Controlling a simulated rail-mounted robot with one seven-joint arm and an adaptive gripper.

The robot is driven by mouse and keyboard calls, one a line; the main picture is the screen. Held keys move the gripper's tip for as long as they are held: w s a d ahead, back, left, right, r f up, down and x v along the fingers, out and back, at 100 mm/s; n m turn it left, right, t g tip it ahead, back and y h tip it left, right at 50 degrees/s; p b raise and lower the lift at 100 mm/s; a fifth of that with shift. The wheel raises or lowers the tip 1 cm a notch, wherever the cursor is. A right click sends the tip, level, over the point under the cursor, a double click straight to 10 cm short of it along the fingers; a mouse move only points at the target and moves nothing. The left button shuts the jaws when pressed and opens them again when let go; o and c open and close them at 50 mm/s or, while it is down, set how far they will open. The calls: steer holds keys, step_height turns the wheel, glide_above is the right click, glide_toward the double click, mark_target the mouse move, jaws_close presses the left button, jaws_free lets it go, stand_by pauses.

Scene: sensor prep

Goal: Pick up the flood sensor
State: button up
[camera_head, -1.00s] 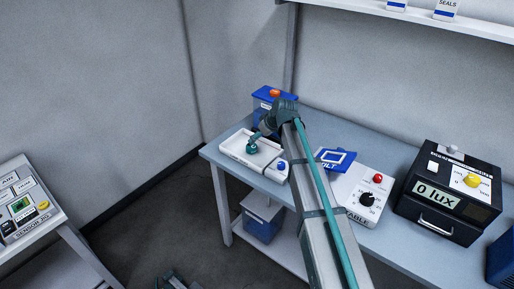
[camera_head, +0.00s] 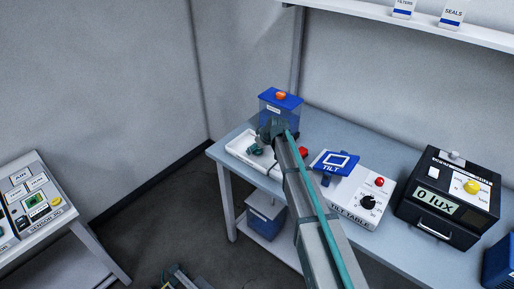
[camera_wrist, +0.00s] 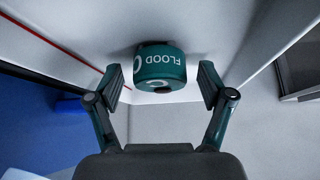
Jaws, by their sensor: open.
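The flood sensor (camera_wrist: 162,64) is a teal, rounded cylinder with white "FLOOD" lettering, upside down in the wrist view. It rests on a pale surface. My gripper (camera_wrist: 160,82) is open, with one finger on each side of the sensor. Gaps show between both fingers and the sensor, and it is not held. In the head view, my gripper (camera_head: 266,140) is over the white tray (camera_head: 242,141) at the table's left end. A small teal shape shows in that tray; I cannot tell there whether it is sensor or finger. My arm hides the tray's right part.
A clear tank with a blue lid (camera_head: 282,97) and orange knob stands behind the tray. To the right are the tilt table (camera_head: 350,203) and a black lux box (camera_head: 447,195). A sensor panel (camera_head: 33,201) sits on another table at left. A shelf (camera_head: 420,27) hangs above.

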steer(key=c, duration=1.4)
